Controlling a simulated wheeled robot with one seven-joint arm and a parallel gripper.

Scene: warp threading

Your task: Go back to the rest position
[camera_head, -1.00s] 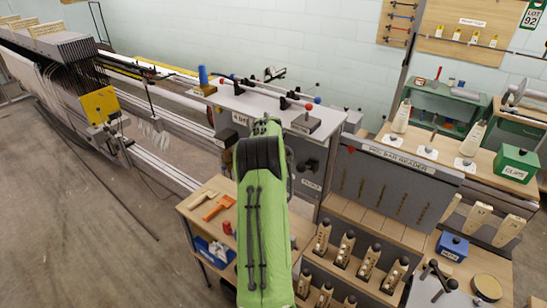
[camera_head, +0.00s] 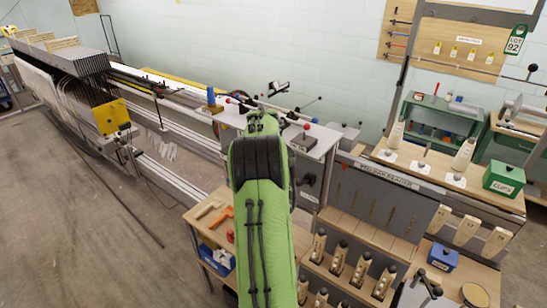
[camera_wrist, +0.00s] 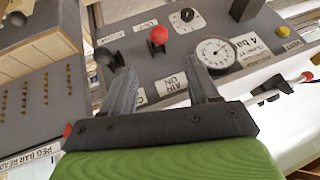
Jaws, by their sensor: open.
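My green arm rises up the middle of the head view and hides part of the machine table behind it. My gripper (camera_wrist: 163,92) shows in the wrist view, with its two grey fingers apart and nothing between them. Beyond the fingers is a grey control panel (camera_wrist: 150,65) with a red knob (camera_wrist: 158,36), a black knob (camera_wrist: 110,58), a round pressure gauge (camera_wrist: 215,53) and a "4 bar" label. In the head view the fingers are hidden by my arm.
A peg bar reader (camera_head: 385,180) stands right of my arm, with several wooden pieces below it. A green clips box (camera_head: 503,179) is on the right bench. A small bench with an orange tool (camera_head: 220,217) is at lower left. Open floor (camera_head: 90,240) lies left.

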